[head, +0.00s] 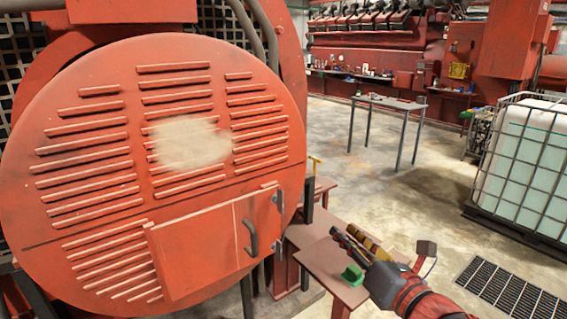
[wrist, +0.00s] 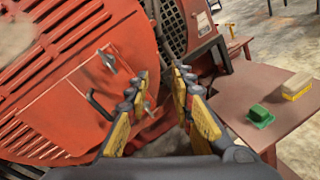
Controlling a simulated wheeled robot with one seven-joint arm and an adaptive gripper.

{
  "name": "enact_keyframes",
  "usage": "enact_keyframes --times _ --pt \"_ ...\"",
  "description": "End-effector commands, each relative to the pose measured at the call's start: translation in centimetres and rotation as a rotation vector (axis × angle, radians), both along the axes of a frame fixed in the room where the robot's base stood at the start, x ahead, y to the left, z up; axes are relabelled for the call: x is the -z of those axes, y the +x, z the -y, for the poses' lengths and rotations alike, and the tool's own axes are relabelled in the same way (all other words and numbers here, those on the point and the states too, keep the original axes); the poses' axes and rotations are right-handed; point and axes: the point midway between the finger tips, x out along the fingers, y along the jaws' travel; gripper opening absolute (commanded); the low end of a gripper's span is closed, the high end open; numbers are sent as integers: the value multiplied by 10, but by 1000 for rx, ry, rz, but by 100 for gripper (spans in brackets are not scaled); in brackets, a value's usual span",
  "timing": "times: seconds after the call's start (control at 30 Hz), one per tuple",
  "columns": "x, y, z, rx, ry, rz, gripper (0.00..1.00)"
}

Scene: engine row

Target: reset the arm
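My gripper (head: 352,243) is at the lower right of the head view, at the end of my red and black arm. It is over or beside a small red-brown table, in front of the large red round machine cover. In the wrist view my gripper (wrist: 162,88) shows two yellow and black fingers spread apart with a gap between them. Nothing is held between the fingers. The fingertips point toward the machine and its dark grille.
The red round cover (head: 90,215) with a handled door (head: 205,250) stands close on the left. A green block (wrist: 260,115) and a yellow-based block (wrist: 297,86) lie on the small table (wrist: 240,90). A caged white tank (head: 525,150) stands right. Open floor (head: 370,185) lies beyond.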

Motion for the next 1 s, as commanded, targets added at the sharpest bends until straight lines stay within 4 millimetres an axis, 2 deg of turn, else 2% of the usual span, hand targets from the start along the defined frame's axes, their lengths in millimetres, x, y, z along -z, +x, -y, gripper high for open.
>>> enact_keyframes --times 0.1,0.2,0.3,0.43,0.57,0.73,0.8,0.9,1.0 --pt "15 5 54 246 322 -142 24" --pt "28 -3 98 465 633 -233 24" --pt "44 -22 132 685 966 -304 24" --pt "70 -62 156 966 1401 -373 24" --pt "96 -110 151 1236 1795 -430 24" --pt "113 -168 113 1540 2157 -512 24" --pt "112 -188 91 1643 2253 -565 24" --pt "102 -206 62 1707 2305 -660 24" --pt "83 -205 46 1669 2324 -717 24"
